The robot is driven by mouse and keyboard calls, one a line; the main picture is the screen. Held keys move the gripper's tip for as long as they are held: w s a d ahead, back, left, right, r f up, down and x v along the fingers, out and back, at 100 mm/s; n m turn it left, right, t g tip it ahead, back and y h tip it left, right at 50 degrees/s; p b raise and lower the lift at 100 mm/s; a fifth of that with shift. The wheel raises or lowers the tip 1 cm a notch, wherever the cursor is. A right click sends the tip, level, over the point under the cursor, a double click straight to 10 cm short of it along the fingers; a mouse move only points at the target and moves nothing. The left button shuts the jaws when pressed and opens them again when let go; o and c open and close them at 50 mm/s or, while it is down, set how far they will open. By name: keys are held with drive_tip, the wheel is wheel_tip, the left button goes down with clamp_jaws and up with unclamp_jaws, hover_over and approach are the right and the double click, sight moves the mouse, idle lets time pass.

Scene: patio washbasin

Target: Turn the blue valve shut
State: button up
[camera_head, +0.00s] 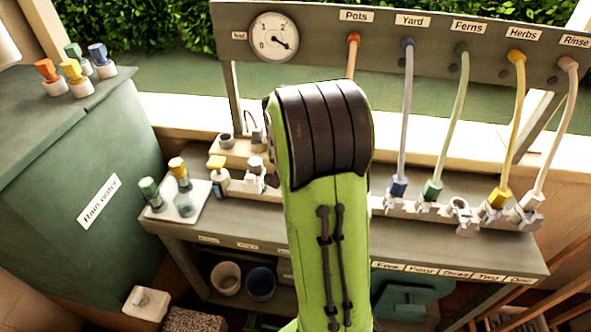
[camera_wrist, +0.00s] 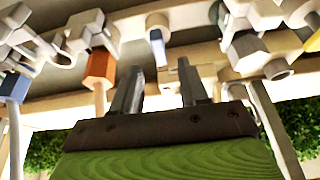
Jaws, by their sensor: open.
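In the wrist view, a small blue handle (camera_wrist: 157,46), which looks like the blue valve, sits on a pale fitting. My gripper (camera_wrist: 159,68) is open, its two grey fingers apart and pointing toward this handle. The handle appears in the gap just past the fingertips; I cannot tell whether they touch it. In the head view my green arm covers the gripper and this part of the pipe row. A blue hose connector (camera_head: 398,187) hangs below the Yard label; a blue connector also shows in the wrist view (camera_wrist: 14,87).
An orange connector (camera_wrist: 98,68) is close beside one finger, and grey fittings (camera_wrist: 250,52) are on the other side. Green (camera_head: 432,189) and yellow (camera_head: 498,197) connectors stand to the right. A gauge (camera_head: 274,37) is on the back panel. A green rain-water tank (camera_head: 110,150) stands left.

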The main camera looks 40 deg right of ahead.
drive_tip(key=p+v, duration=0.2)
drive_tip(key=v, duration=0.8)
drive_tip(key=shift+r, duration=0.25)
drive_tip(key=s+a+r+n+t+y+p, duration=0.1)
drive_tip(key=s+a+r+n, duration=0.25)
drive_tip(key=a, duration=0.35)
drive_tip(key=s+a+r+n+t+y+p, duration=0.1)
drive_tip(key=s+a+r+n, duration=0.2)
drive_tip(key=a, duration=0.4)
drive_tip(key=s+a+n+y+p, duration=0.1)
drive_tip(key=s+a+n, duration=0.3)
drive_tip(key=s+a, duration=0.3)
drive_tip(key=s, duration=0.2)
drive_tip(key=shift+s+a+f+t+y, duration=0.2)
drive_tip(key=shift+s+t+y, duration=0.1)
drive_tip(key=shift+s+t, duration=0.1)
drive_tip(key=shift+d, duration=0.1)
drive_tip(key=shift+c, duration=0.2)
